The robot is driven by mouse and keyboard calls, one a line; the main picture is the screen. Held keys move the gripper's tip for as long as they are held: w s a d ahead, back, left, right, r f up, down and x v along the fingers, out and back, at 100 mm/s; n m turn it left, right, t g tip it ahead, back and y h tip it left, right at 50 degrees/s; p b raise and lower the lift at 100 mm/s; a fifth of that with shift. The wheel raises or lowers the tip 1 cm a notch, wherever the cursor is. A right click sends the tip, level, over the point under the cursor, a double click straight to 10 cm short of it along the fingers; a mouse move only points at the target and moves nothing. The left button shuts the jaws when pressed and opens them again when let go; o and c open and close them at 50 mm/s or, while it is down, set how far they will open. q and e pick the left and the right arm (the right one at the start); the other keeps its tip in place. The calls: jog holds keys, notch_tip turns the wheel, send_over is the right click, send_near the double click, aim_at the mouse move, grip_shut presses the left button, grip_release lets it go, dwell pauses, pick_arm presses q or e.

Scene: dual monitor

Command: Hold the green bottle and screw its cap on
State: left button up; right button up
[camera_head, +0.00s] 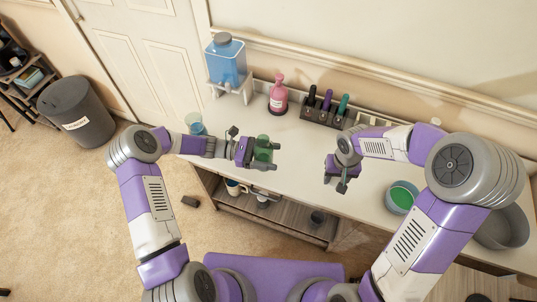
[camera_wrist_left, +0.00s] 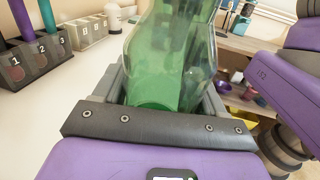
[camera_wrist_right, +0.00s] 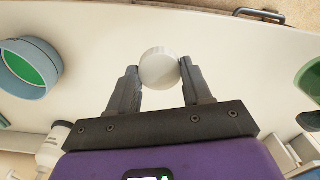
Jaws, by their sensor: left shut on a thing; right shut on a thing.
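The green bottle (camera_head: 263,143) is in my left gripper (camera_head: 270,158), over the front edge of the counter. In the left wrist view the clear green bottle (camera_wrist_left: 170,60) fills the space between the fingers; its top is out of frame. My right gripper (camera_head: 341,184) is to the right of the bottle, clearly apart from it. In the right wrist view a round whitish cap (camera_wrist_right: 159,67) is pinched between the fingertips of the right gripper (camera_wrist_right: 160,72). An edge of the green bottle (camera_wrist_right: 309,80) shows at the right of that view.
Behind on the counter (camera_head: 300,150) stand a blue dispenser (camera_head: 227,62), a pink bottle (camera_head: 278,96) and a numbered rack (camera_head: 325,114) of coloured items. A bowl with green inside (camera_head: 401,197) and a grey basin (camera_head: 503,228) are at right. A blue cup (camera_head: 196,126) is at left.

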jog(key=w+a+r+m, duration=0.1)
jog(key=w+a+r, duration=0.3)
jog(key=w+a, duration=0.1)
notch_tip(320, 180, up, 15)
jog(key=m, duration=0.4)
send_over(263, 139)
jog(key=shift+r, duration=0.15)
jog(key=shift+f, duration=2.05)
jog(key=shift+f, duration=0.85)
